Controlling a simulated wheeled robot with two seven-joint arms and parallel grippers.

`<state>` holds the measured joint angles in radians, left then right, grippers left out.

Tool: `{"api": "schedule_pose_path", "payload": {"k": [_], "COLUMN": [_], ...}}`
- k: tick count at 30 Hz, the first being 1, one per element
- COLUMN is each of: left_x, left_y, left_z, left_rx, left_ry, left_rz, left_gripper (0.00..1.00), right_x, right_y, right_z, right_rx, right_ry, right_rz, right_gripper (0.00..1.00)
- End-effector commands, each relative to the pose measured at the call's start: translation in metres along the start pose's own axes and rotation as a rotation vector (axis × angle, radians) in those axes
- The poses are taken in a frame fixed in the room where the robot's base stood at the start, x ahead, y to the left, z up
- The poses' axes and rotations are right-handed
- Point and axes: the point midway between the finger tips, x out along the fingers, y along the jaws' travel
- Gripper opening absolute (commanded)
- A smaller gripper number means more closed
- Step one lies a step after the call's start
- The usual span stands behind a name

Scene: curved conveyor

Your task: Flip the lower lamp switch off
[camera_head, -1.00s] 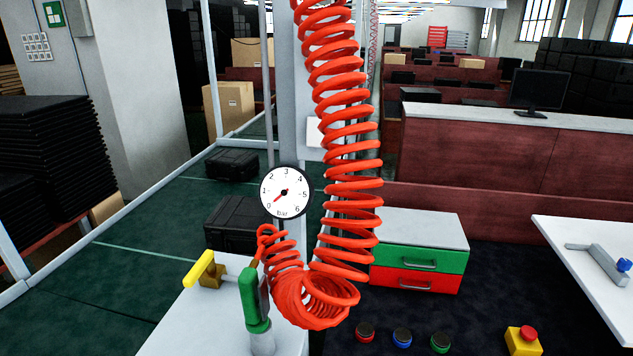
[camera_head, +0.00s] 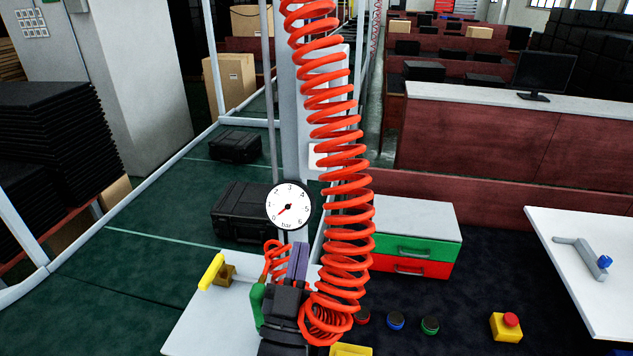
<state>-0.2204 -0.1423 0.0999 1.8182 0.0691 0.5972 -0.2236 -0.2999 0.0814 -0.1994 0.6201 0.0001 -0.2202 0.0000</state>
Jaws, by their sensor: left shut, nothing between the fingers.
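My left gripper (camera_head: 298,250) comes up from the bottom of the head view, dark with purple fingers pointing up. It is shut and empty, in front of the white worktop and below the gauge. A white plate (camera_head: 317,157) on the grey post, partly behind the red coiled hose, may be a lamp switch. I cannot make out its rocker or whether it is on or off. The gripper is well below this plate and apart from it. My right gripper is not in view.
The red coiled hose (camera_head: 343,200) hangs close right of the gripper. A pressure gauge (camera_head: 289,205) is just above it. A yellow-handled valve (camera_head: 212,272) and a green-handled tool (camera_head: 257,303) are left of it. Push buttons (camera_head: 396,320) and a drawer unit (camera_head: 416,215) stand right.

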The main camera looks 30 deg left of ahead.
Motion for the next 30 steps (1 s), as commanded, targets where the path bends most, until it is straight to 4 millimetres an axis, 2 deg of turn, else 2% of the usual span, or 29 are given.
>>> {"api": "schedule_pose_path", "payload": {"k": [4,7,19,24,30], "left_x": [0.003,0.015,0.102,0.119,0.128], "left_y": [0.000,0.000,0.001,0.001,0.000], "left_z": [0.000,-0.002,-0.003,0.020,0.029], "left_rx": [0.000,-0.001,-0.001,-0.001,-0.001], "left_ry": [0.000,0.001,0.000,-0.003,-0.003], "left_rz": [0.001,0.002,0.002,0.002,0.002], "left_gripper": [0.00,0.00,0.00,0.00,0.00], "right_x": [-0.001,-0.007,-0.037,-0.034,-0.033], "right_y": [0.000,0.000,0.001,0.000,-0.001], "right_z": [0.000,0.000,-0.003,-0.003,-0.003], "right_rx": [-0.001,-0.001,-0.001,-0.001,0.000], "right_ry": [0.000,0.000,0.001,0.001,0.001], "right_rz": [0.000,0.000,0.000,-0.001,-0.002], "right_gripper": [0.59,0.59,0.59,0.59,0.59]}}
